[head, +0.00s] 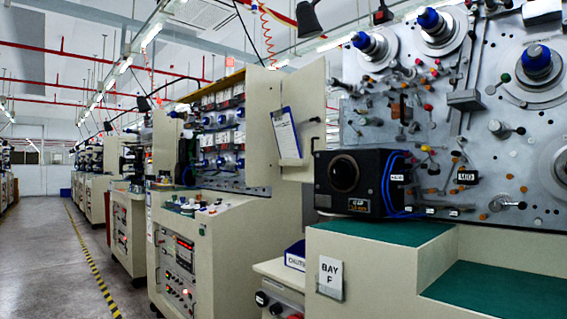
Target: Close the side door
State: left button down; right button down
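A cream door panel (308,98) stands out from the right side of the middle winding machine, at an angle to its cabinet side (262,105). It looks open. A clipboard (287,135) with white paper hangs at the panel's left edge, and a dark handle-like part (314,143) shows near its lower right. The black box in front hides part of the space below the panel. Neither of my grippers is in view.
The near machine with spindles (537,62) fills the right side. A black box (345,182) with blue cables stands on its green-topped ledge (385,232). A low cabinet with a blue bin (295,254) stands between the machines. The aisle floor (45,260) at left is clear.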

aim_at(304, 90)
jog(key=u, duration=0.65)
jog(key=i, duration=1.8)
jog(key=z, duration=0.7)
